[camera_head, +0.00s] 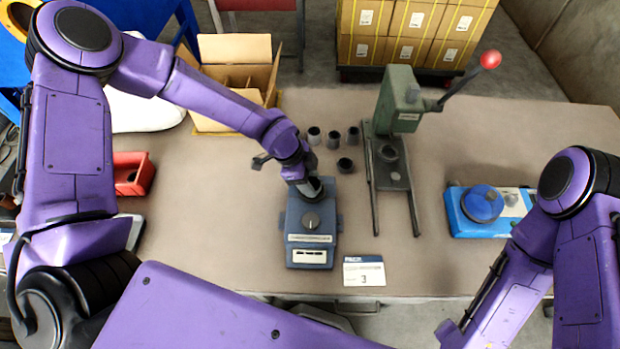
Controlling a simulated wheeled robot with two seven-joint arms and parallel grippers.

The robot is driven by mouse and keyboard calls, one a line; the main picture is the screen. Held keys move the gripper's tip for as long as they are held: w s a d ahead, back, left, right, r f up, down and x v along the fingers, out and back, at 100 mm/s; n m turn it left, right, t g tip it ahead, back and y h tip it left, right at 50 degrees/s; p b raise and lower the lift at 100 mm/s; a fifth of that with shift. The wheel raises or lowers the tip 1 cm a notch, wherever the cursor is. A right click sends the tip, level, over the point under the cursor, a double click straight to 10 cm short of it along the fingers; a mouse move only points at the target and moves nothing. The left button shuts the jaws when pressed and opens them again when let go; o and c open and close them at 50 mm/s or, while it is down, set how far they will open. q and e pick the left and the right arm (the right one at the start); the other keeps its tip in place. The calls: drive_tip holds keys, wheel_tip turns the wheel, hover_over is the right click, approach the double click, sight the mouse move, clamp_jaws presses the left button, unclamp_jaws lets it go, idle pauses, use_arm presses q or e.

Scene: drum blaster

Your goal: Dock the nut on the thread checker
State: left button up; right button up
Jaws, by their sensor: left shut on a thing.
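The thread checker (311,248) is a blue-grey box with a round dark knob on top and a pale label strip on its front. It stands near the front middle of the table. My left gripper (309,187) reaches down to the back end of the checker's top and is shut on a small dark piece, which I take to be the nut (314,189). The nut is mostly hidden by the gripper, and I cannot tell whether it touches the checker. My right arm shows at the right, but its gripper is not in view.
Several dark cylindrical pieces (345,165) stand behind the checker. A green lever press (399,120) with a red knob stands to the right. A blue device (465,222) is further right. An open carton (235,85) and red bin (130,172) are left.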

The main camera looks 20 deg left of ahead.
use_arm(q)
drive_tip(key=shift+d+b, duration=0.1)
drive_tip(key=shift+b, duration=0.2)
idle(0.7)
drive_tip(key=shift+f+b, duration=0.45)
drive_tip(key=o, duration=0.9)
drive_tip(key=p+v, duration=0.8)
drive_tip(key=v, duration=0.3)
idle(0.5)
